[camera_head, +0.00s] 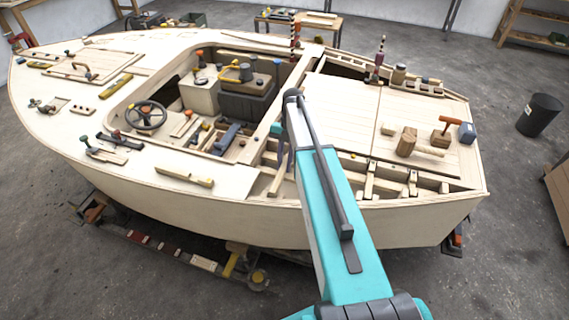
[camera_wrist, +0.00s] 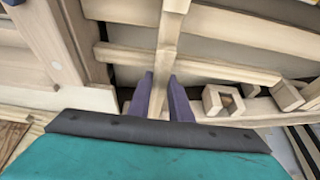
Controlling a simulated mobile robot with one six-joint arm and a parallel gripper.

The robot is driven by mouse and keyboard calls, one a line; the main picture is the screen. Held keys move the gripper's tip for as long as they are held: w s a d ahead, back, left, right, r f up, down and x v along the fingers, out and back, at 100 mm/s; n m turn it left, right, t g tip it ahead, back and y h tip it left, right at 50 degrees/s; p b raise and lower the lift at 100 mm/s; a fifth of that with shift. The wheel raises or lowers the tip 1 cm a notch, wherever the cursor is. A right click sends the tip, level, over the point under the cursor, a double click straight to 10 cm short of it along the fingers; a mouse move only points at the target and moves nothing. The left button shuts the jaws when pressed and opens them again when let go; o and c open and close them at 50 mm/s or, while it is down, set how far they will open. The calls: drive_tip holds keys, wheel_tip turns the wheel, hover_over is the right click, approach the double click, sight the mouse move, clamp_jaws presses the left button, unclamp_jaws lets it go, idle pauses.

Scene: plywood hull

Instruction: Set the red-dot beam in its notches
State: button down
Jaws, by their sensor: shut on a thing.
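My gripper (camera_wrist: 160,98) is shut on a pale wooden beam (camera_wrist: 170,38). The beam runs away from the jaws toward the top of the wrist view, over the open hull bay. No red dot shows on its visible faces, so I cannot tell its marking. In the head view, my gripper's purple fingers (camera_head: 282,160) show just left of my arm, with a piece of the pale beam (camera_head: 277,182) below them. The beam crosses above a long hull rail (camera_wrist: 200,66) in the wrist view. I cannot tell whether they touch, and the beam's near end is hidden.
Notched blocks (camera_wrist: 222,100) line the hull edge right of the jaws. The open bay has several ribs (camera_head: 369,180). A mallet (camera_head: 407,141) and other tools lie on the deck panel (camera_head: 340,108) at right. A steering wheel (camera_head: 146,115) stands at left.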

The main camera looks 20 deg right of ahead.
drive_tip(key=shift+f, duration=0.55)
drive_tip(key=c, duration=1.5)
unclamp_jaws()
drive_tip(key=shift+c, duration=0.2)
drive_tip(key=shift+w+r+b, duration=0.1)
drive_tip(key=shift+r+b, duration=0.05)
drive_tip(key=shift+b, duration=0.2)
drive_tip(key=b+v, duration=0.3)
drive_tip(key=v, duration=1)
drive_tip(key=shift+r, duration=0.25)
drive_tip(key=shift+d, duration=0.1)
